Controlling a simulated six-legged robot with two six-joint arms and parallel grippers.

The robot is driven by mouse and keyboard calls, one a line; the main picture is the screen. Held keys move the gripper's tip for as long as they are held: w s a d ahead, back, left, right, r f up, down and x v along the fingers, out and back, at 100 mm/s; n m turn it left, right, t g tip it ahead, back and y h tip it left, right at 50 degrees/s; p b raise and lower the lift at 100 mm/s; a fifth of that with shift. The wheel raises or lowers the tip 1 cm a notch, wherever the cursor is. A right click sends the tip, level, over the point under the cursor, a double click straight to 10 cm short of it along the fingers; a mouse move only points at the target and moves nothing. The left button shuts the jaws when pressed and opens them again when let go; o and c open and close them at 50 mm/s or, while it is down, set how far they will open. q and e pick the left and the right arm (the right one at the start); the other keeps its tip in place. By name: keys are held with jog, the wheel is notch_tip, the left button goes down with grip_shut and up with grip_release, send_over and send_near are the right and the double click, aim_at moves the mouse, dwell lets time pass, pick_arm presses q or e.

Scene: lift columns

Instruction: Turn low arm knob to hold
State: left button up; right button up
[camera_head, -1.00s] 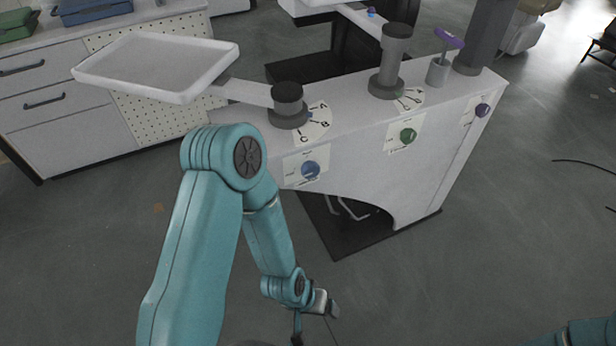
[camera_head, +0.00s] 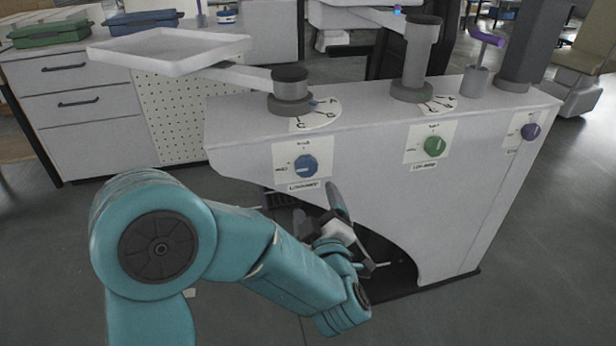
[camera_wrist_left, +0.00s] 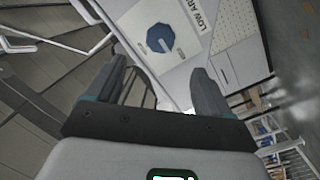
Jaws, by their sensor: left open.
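The low arm knob (camera_head: 306,166) is blue, on a white plate on the cabinet's front, below the left column. In the left wrist view, the knob (camera_wrist_left: 160,38) lies ahead, between and beyond the fingertips, beside a label starting "LOW AR". A pale bar crosses its face; I cannot tell which mark it points to. My left gripper (camera_head: 318,206) is open and empty, below the knob in the head view and apart from it. Its fingers (camera_wrist_left: 160,72) also show in the left wrist view. My right gripper is not in view.
A green knob (camera_head: 435,146) and a purple knob (camera_head: 530,131) sit further right on the cabinet (camera_head: 360,165). A pale tray (camera_head: 165,45) on a swing arm extends left from the left column (camera_head: 290,90). The cabinet has a dark opening below.

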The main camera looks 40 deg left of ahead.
aim_at(306, 169)
pick_arm(q)
jog(key=b+x, duration=0.1)
jog(key=x, duration=1.1)
jog(key=shift+a, duration=0.25)
jog(key=c, duration=1)
